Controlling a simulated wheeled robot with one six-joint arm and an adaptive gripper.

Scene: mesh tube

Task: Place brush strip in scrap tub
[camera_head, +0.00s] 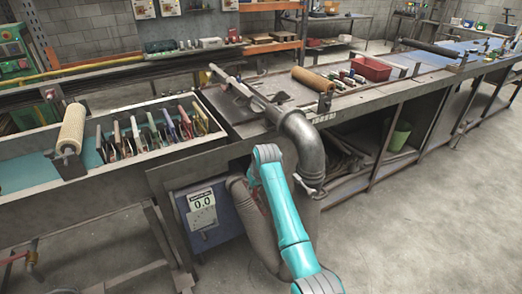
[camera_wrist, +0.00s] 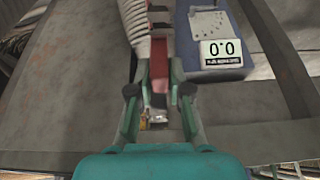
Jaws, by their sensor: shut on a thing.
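My gripper (camera_wrist: 159,92) shows in the wrist view with its two green fingers closed around a dark red strip, which appears to be the brush strip (camera_wrist: 159,62). The strip extends up the picture from between the fingertips, beside a grey ribbed hose. In the head view my teal arm reaches down in front of the hose and the grey box, and my gripper is hidden behind it. A red open tub (camera_head: 371,69) stands on the bench, and a green bucket (camera_head: 399,137) sits under it. I cannot tell which is the scrap tub.
A blue-grey box (camera_head: 208,216) with a display reading 0.0 stands near my arm. A large bent duct (camera_head: 305,145) rises beside it. A long tray (camera_head: 30,185) at left holds several coloured-handled pieces. The floor at right is clear.

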